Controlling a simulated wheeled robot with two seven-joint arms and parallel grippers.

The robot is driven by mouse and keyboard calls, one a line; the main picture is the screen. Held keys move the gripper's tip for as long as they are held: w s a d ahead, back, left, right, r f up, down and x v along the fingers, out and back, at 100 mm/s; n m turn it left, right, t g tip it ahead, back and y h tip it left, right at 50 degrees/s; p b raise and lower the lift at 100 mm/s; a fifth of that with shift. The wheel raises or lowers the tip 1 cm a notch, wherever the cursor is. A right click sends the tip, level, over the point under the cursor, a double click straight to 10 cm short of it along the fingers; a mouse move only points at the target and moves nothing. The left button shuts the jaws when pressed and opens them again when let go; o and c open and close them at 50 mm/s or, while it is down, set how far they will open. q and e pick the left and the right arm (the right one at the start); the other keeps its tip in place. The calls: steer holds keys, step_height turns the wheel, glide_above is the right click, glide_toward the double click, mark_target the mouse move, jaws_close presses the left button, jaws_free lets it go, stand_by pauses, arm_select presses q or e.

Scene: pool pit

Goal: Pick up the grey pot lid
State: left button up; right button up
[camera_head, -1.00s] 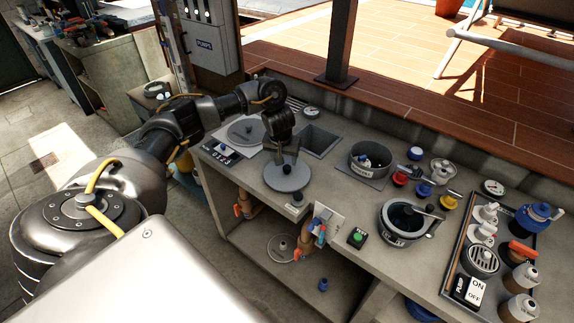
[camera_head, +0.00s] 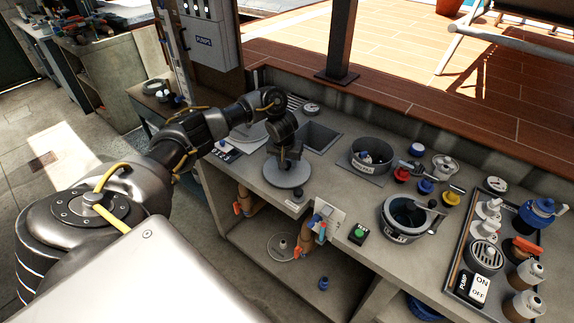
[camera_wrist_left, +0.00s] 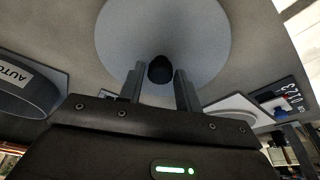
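The grey pot lid (camera_head: 288,176) is a flat round disc lying on the counter near its front edge. In the left wrist view the lid (camera_wrist_left: 205,35) fills the upper middle, with its dark knob (camera_wrist_left: 160,69) near the fingertips. My left gripper (camera_head: 287,160) points down over the lid's middle and hides the knob in the head view. In the left wrist view its two fingers (camera_wrist_left: 158,75) are apart, one on each side of the knob, with gaps visible. My right gripper is in neither view.
A square opening (camera_head: 318,137) lies behind the lid. A round grey pot (camera_head: 367,158) and a dark-rimmed pot (camera_head: 405,220) stand to the right. A green-button box (camera_head: 359,234) is near the front edge. Another flat grey disc (camera_head: 248,132) is partly hidden behind my arm.

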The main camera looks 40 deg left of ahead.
arm_select(q)
jaws_close()
steer(key=shift+w+r, duration=0.1)
steer(key=shift+r, duration=0.45)
step_height(320, 180, up, 3)
steer(key=shift+r+p, duration=0.15)
steer(key=shift+p, duration=0.6)
steer(key=s+d+r+p, duration=0.7)
steer(key=s+d+r, duration=0.1)
steer(key=s, duration=0.3)
steer(key=shift+d+r, duration=0.35)
steer(key=shift+d, duration=0.05)
